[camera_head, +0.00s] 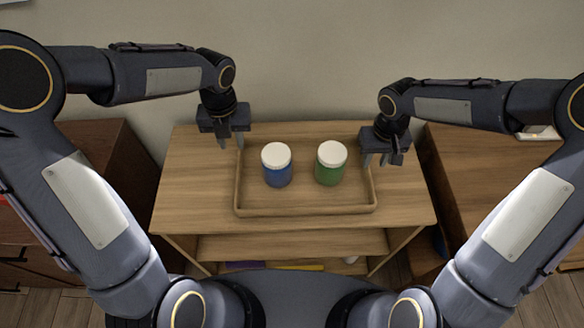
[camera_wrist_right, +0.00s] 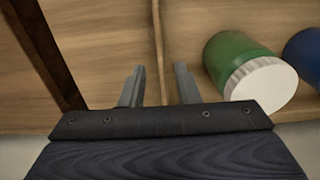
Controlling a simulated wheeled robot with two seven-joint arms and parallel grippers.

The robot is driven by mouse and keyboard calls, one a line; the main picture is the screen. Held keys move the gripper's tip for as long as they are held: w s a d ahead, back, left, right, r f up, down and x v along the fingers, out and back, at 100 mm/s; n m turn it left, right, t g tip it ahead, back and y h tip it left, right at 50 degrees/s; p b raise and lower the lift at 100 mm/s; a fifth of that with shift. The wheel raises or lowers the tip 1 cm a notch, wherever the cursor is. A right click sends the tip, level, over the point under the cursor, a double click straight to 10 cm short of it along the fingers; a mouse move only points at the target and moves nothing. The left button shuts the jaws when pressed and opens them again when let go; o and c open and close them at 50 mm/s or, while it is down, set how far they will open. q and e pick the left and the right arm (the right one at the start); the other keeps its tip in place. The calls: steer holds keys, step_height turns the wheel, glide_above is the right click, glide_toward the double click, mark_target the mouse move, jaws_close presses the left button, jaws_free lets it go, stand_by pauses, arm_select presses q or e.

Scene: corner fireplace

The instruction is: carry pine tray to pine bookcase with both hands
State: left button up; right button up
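The pine tray (camera_head: 305,210) lies flat on top of the pine bookcase (camera_head: 190,195). A blue jar (camera_head: 277,172) and a green jar (camera_head: 329,170), both with white lids, stand upright in it. My left gripper (camera_head: 231,142) is over the tray's left side near the back, with its fingers apart. My right gripper (camera_head: 376,160) is at the tray's right side near the back. In the right wrist view its open fingers (camera_wrist_right: 158,88) stand on either side of the tray's thin wall (camera_wrist_right: 157,35), with gaps. The green jar (camera_wrist_right: 232,52) is beside them.
The bookcase has open shelves below, with a purple item (camera_head: 243,265) and a yellow item (camera_head: 300,267) partly visible. Wooden cabinets stand at left (camera_head: 95,155) and right (camera_head: 465,160). A wall is close behind. Bare top lies left of and before the tray.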

steer(key=shift+r, duration=2.35)
